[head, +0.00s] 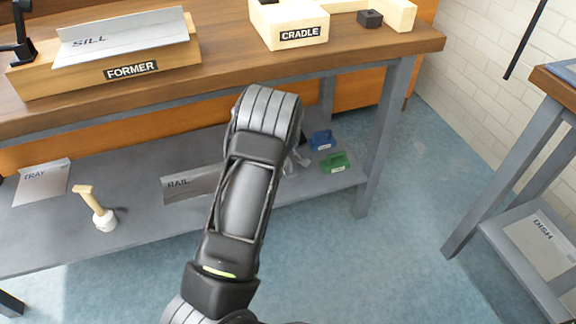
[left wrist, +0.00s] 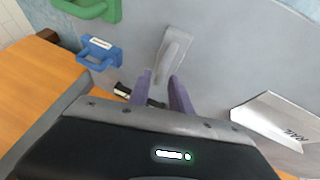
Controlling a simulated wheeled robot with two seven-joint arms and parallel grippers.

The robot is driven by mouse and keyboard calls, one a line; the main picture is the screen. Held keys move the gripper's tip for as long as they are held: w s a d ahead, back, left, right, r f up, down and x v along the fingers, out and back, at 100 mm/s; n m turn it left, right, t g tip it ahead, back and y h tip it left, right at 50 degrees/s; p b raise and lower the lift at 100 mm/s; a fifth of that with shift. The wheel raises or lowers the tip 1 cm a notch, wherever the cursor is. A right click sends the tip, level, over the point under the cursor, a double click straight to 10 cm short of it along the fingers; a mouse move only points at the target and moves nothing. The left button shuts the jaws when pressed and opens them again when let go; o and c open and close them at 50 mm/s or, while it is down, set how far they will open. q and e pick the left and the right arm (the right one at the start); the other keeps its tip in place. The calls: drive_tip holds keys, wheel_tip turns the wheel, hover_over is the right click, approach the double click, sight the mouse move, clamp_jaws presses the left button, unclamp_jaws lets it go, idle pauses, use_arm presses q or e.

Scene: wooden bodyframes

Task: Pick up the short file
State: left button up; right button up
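My left gripper (left wrist: 160,80) shows in the left wrist view with its two fingers apart, low over the grey shelf. A dark, slim object with a pale label (left wrist: 122,90) lies across behind the fingers and is partly hidden by them. It may be the short file, but I cannot tell for sure. A grey tapered piece (left wrist: 174,52) lies just beyond the fingertips. In the head view my arm covers the gripper and most of this spot. My right gripper is in neither view.
Blue (head: 321,140) and green (head: 335,162) handled items lie at the shelf's right end. The rail sheet (head: 190,184), mallet (head: 100,212) and tray sheet (head: 42,182) lie leftward. The bench top (head: 225,60) overhangs the shelf, and a bench leg (head: 384,135) stands to the right.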

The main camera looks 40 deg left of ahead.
sight(290, 172)
use_arm(q)
drive_tip(key=b+x, duration=0.3)
drive_tip(key=x, duration=0.2)
drive_tip(key=shift+a+f, duration=0.15)
idle(0.5)
clamp_jaws()
idle(1.3)
